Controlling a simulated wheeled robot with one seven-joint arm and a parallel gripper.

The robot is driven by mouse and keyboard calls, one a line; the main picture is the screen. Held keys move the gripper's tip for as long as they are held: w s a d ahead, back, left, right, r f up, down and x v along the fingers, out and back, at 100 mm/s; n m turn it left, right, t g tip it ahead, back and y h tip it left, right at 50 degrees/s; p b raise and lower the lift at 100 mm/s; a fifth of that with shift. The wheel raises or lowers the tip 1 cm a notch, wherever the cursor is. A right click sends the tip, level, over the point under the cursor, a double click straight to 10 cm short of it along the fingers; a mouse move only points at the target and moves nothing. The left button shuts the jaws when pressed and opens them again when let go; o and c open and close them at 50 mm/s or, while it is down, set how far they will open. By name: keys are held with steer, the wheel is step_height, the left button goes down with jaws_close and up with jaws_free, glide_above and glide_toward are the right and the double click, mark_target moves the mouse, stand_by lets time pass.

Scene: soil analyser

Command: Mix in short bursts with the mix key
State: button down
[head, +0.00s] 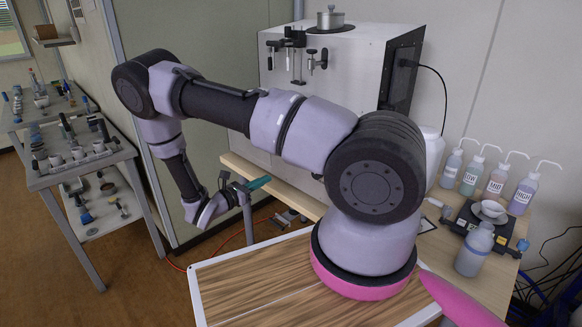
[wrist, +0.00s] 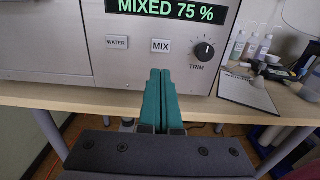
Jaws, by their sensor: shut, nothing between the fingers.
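The analyser (head: 357,75) is a large pale box on the bench, and its front panel (wrist: 60,60) fills the upper part of the wrist view. The white MIX key (wrist: 160,46) is on that panel, between the WATER key (wrist: 117,42) and the TRIM knob (wrist: 204,51). The green display (wrist: 166,6) reads "MIXED 75 %". My gripper (wrist: 159,76) has its two teal fingers shut together and empty. In the wrist view its tips are just below the MIX key; I cannot tell whether they touch the panel. The head view shows my gripper (head: 257,184) in front of the bench.
Several labelled wash bottles (head: 470,176) and a balance with a white dish (head: 488,212) stand on the right of the bench (head: 252,173). A clipboard (wrist: 247,92) lies right of the panel. Side tables with small items (head: 80,160) stand at the left.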

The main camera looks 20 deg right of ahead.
steer(key=x, duration=1.4)
steer(key=shift+d, duration=0.1)
steer(key=shift+x, duration=0.95)
steer(key=shift+d, duration=0.15)
stand_by(0.5)
steer(key=v, duration=1.5)
steer(key=shift+a, duration=0.25)
